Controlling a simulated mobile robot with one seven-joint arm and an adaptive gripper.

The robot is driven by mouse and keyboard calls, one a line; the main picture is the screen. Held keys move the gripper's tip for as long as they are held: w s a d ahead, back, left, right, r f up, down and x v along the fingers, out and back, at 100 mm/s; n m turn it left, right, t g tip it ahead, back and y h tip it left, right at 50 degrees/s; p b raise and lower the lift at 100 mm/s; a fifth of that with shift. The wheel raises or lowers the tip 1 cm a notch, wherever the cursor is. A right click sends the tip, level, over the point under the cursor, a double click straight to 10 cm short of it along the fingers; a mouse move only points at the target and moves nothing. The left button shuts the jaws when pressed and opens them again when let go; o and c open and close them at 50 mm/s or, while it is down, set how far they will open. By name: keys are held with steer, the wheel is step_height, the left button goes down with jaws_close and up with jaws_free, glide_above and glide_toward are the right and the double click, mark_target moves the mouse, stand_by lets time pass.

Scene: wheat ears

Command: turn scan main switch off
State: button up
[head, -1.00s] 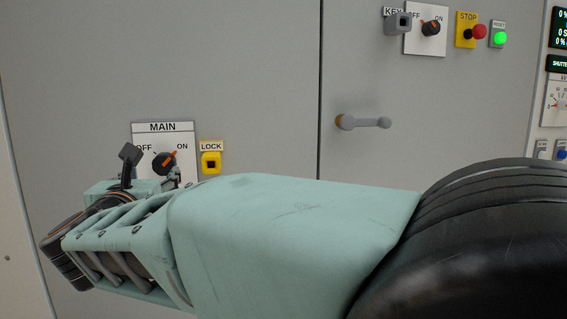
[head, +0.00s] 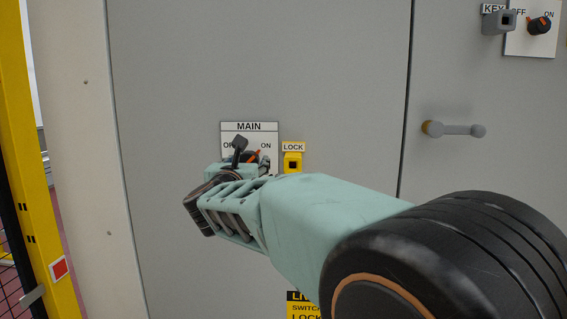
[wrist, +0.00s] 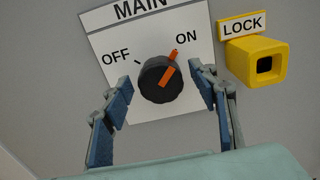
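The MAIN switch is a round black knob (wrist: 160,80) with an orange pointer, on a white plate (wrist: 97,40) marked OFF at left and ON at right. In the wrist view the pointer is turned toward ON. My gripper (wrist: 160,93) is open, one finger on each side of the knob's lower part, with gaps to the knob; I cannot tell the depth between them. In the head view my gripper (head: 252,158) is in front of the plate (head: 249,127) and hides most of the knob.
A yellow LOCK block (wrist: 262,62) sits just right of the plate. The plate is on a grey cabinet door (head: 180,80). A door handle (head: 455,130) and a KEY switch (head: 499,21) are farther right. A yellow post (head: 38,200) stands at far left.

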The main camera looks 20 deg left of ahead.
steer(key=c, duration=1)
steer(key=n+p, duration=0.2)
steer(key=n, duration=0.7)
steer(key=n+p, duration=0.3)
steer(key=n, duration=0.5)
steer(key=shift+a+f+n, duration=0.15)
steer(key=shift+f+n, duration=0.05)
steer(key=shift+n, duration=0.2)
steer(key=o, duration=1.1)
steer(key=shift+s, duration=0.1)
